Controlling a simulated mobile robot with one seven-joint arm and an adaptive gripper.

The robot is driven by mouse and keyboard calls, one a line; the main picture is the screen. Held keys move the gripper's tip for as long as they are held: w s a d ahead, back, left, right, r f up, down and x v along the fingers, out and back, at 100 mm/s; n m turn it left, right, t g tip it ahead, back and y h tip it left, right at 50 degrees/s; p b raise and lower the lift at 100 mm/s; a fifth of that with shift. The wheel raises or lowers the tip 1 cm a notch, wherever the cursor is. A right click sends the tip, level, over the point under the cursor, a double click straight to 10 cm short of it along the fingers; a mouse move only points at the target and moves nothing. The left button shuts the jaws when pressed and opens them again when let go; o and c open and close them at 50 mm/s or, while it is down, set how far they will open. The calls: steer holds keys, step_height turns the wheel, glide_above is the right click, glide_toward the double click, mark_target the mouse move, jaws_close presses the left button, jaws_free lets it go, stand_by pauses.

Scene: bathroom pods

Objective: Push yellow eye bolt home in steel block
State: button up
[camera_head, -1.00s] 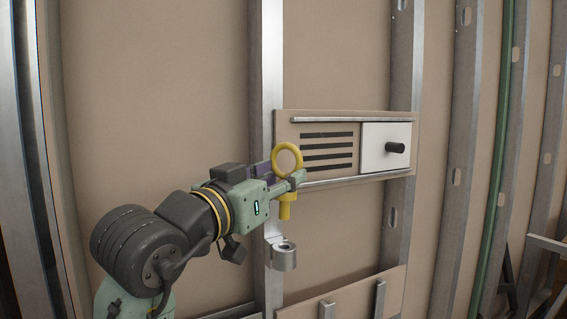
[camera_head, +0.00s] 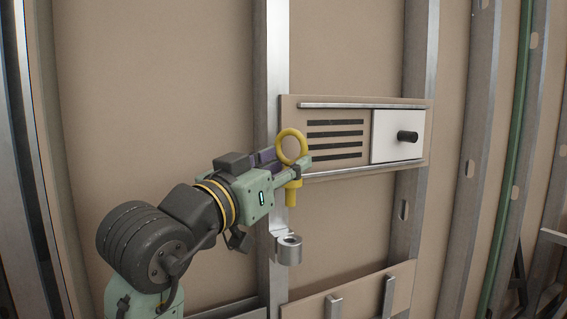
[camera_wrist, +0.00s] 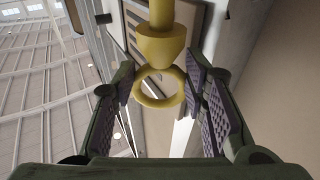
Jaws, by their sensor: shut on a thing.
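The yellow eye bolt (camera_head: 291,197) is upright, its ring above and its straight shank hanging down. My gripper (camera_head: 297,169) is shut on it near the base of the ring. The steel block (camera_head: 289,253) is a small round metal socket on a bracket fixed to the wall stud. The shank's lower end is above the block, with a clear gap between them. In the wrist view the bolt's ring and collar (camera_wrist: 160,45) show between my gripper's two padded fingers (camera_wrist: 160,88). The block cannot be made out in the wrist view.
Behind the bolt is a beige wall panel (camera_head: 297,112) with dark slots, metal rails and a white plate (camera_head: 385,135) with a black knob (camera_head: 407,136). A lower panel with metal brackets (camera_head: 333,305) stands below right of the block. Open wall lies to the left.

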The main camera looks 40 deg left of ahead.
mark_target(287, 192)
steer(key=shift+f+b, duration=1.8)
steer(key=shift+f, duration=0.75)
steer(key=shift+f+b, duration=1.75)
steer(key=shift+f, duration=0.65)
steer(key=o, duration=1.4)
steer(key=v, duration=1.2)
